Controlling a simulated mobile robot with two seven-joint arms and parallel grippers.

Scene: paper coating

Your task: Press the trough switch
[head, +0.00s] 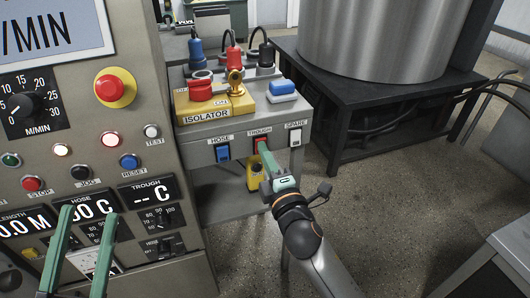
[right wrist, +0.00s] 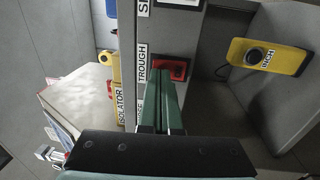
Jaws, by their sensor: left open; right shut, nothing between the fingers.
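The red trough switch (head: 258,142) sits under its TROUGH label on the grey front panel of the isolator stand, between the blue hose switch (head: 223,152) and the pale spare switch (head: 295,137). My right gripper (head: 264,149) is shut and empty, its tips at the trough switch and partly covering it. In the right wrist view the red switch (right wrist: 181,66) shows just beyond the shut fingertips (right wrist: 165,72); I cannot tell whether they touch. My left gripper (head: 88,214) is open and empty at the lower left, in front of the control panel, whose TROUGH display (head: 152,194) reads "-- C".
A yellow box (head: 254,178) hangs below the switches, close to my right gripper. The yellow isolator block (head: 212,107) and a blue-topped block (head: 283,90) stand on top. A metal drum (head: 375,35) stands on a dark frame behind.

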